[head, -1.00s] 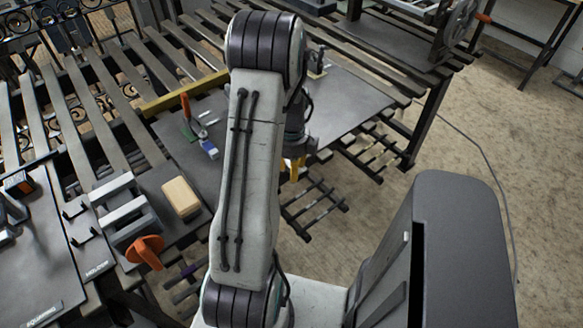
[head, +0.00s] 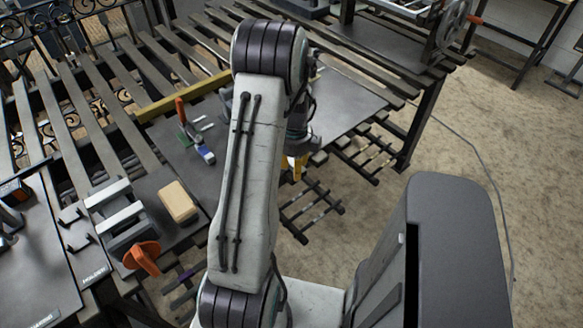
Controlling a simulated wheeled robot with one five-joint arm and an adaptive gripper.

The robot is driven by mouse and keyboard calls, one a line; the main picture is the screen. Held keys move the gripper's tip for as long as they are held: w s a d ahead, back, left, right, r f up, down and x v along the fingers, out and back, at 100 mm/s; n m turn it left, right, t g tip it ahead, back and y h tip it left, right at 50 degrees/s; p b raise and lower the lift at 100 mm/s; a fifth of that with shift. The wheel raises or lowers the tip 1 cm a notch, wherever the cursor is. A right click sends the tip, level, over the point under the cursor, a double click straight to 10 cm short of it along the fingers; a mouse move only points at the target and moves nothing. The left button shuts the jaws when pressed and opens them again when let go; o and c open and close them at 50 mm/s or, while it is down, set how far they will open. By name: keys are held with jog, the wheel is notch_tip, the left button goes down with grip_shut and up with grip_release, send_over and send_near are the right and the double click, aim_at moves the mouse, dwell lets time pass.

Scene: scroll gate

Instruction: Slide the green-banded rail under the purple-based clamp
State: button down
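My gripper (head: 294,168) shows only as yellow finger parts below the wrist, partly hidden by my arm. It hangs by the edge of the dark bench plate, above a dark grate, and I cannot see whether it is open or shut. A small purple piece (head: 187,276) shows low beside the front edge of the bench, partly hidden; I cannot tell if it is a clamp base. I cannot make out a green-banded rail.
A vise with an orange knob (head: 142,257) and a tan block (head: 178,202) sit at the left. A yellow bar (head: 182,97) crosses the slatted bench (head: 120,95). A wheeled machine (head: 455,30) stands at the back right. Carpet on the right is open.

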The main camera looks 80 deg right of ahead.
aim_at(323, 154)
jog(key=shift+s+d+p, duration=0.35)
jog(key=shift+s+d, duration=0.75)
jog(key=shift+d, duration=0.4)
jog(key=shift+s+d+p, duration=0.35)
jog(key=shift+s+d, duration=0.75)
jog(key=shift+d, duration=0.45)
jog(key=shift+s+d+p, duration=0.35)
jog(key=shift+s+d, duration=0.75)
jog(key=shift+d, duration=0.4)
jog(key=shift+f, duration=0.1)
jog(key=c, duration=0.9)
grip_release()
jog(key=shift+d, duration=0.1)
jog(key=shift+o, duration=0.5)
notch_tip(323, 154, up, 12)
